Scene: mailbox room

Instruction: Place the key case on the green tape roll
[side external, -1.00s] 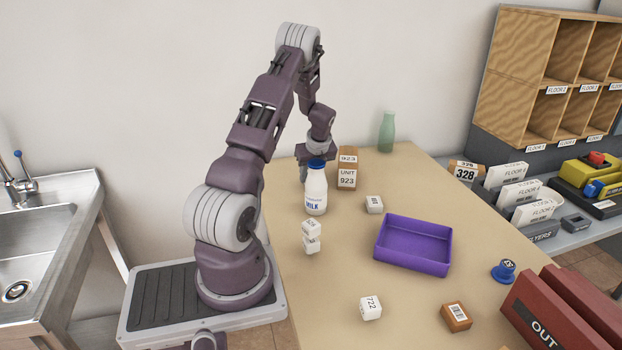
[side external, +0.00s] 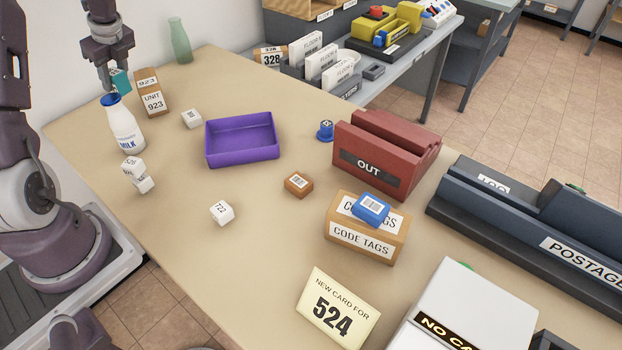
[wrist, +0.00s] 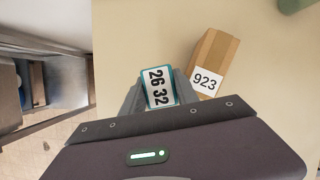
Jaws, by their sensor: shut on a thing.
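My gripper (side external: 117,78) is at the upper left of the side view, near the milk bottle, shut on a small teal case (side external: 122,80) that looks like the key case. In the wrist view the case (wrist: 159,87) sits between the two grey fingers, with a white label reading "26 32" facing the camera. No green tape roll shows clearly.
The milk bottle (side external: 124,125) and carton 923 (side external: 150,95) stand close to my gripper. A purple tray (side external: 242,157), several small boxes, the red OUT holder (side external: 375,165) and code tags carton (side external: 360,245) occupy the table. Bare table lies front left of the 524 card (side external: 335,308).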

